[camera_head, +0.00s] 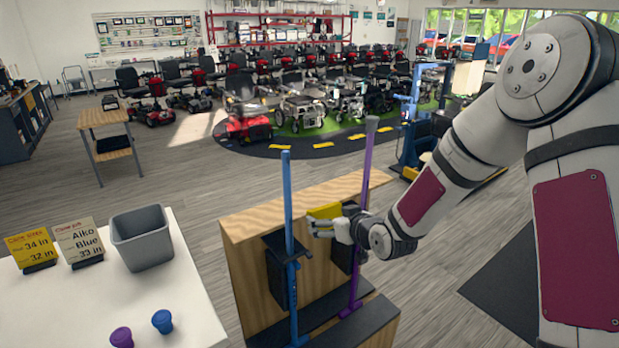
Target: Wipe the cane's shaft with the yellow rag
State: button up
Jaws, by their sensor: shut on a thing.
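My gripper (322,226) is shut on the yellow rag (326,211), which shows as a small folded patch at the fingers. A blue cane (288,195) stands upright to the left of the gripper in a wooden stand (248,258). A purple cane (367,150) stands upright to the right, and my wrist passes close to its shaft. The rag is between the two canes, nearer the blue one. I cannot tell whether the rag touches a shaft. Dark holders on the stand sit beside both canes.
A white table (185,290) at left bears a grey bin (142,238), a yellow size card (32,249), a white card reading "Aiko Blue 33 in" (79,242), a blue tip (162,321) and a purple tip (121,337). Scooter rows (300,100) stand far behind. Floor between is clear.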

jog(key=s+a+r+n+t+y+p, duration=0.1)
jog(key=s+a+r+t+y, duration=0.15)
jog(key=r, duration=0.45)
jog(key=s+a+r+n+t+y+p, duration=0.1)
jog(key=s+a+r+y, duration=0.15)
jog(key=r, duration=0.45)
jog(key=b+x, duration=0.2)
jog(key=x, duration=0.4)
jog(key=shift+s+a+h+b, duration=0.25)
jog(key=shift+a+h+b, duration=0.05)
jog(key=shift+a, duration=0.1)
jog(key=shift+b+x, duration=0.45)
jog(key=shift+x, duration=0.6)
jog(key=shift+r, duration=0.1)
jog(key=w+d, duration=0.2)
jog(key=d, duration=0.1)
jog(key=shift+w+d, duration=0.15)
jog(key=shift+s+a, duration=0.5)
jog(key=shift+a, duration=0.4)
jog(key=shift+s+a, duration=0.55)
jog(key=shift+a, duration=0.35)
